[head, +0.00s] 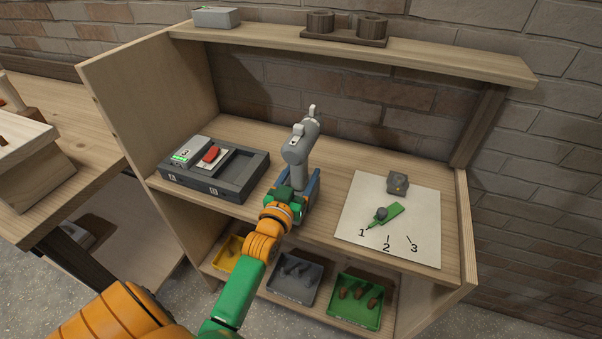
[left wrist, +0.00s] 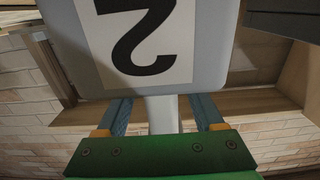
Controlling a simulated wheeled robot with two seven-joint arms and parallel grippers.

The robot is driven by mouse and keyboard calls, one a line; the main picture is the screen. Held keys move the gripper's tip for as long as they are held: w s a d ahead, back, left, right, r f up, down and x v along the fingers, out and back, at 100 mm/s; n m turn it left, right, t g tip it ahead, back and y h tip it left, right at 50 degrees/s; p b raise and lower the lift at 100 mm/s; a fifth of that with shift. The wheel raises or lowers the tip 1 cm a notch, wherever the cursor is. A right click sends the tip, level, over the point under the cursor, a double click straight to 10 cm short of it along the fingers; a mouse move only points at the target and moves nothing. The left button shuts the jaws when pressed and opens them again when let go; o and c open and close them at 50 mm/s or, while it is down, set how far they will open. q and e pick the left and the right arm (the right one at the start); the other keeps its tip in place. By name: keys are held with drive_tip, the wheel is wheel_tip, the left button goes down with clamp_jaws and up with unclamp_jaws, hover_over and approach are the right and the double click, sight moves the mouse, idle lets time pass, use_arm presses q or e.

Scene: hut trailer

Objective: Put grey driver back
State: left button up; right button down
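The grey driver (head: 297,151) stands roughly upright above the wooden shelf in the head view, its narrow end at the top. In the left wrist view a grey block of it with a white "2" label (left wrist: 140,42) fills the upper middle, with a pale stem (left wrist: 163,115) below. My left gripper (head: 296,187) has a blue finger on each side of the stem. In the left wrist view the fingers (left wrist: 163,118) show gaps to the stem on both sides. Whether the driver rests on the shelf is hidden. My right gripper is not in view.
A dark tray (head: 256,180) left of the driver holds a grey block with green lights (head: 184,151) and a red piece (head: 211,154). A numbered white mat (head: 423,232) lies to the right with a green piece (head: 384,215) and a grey cube (head: 397,183). Bins sit below; an upper shelf (head: 440,61) overhangs.

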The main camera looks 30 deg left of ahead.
use_arm(q)
drive_tip(key=shift+s+r, duration=0.1)
drive_tip(key=v, duration=1.1)
drive_tip(key=shift+s+b, duration=0.4)
drive_tip(key=shift+b, duration=0.05)
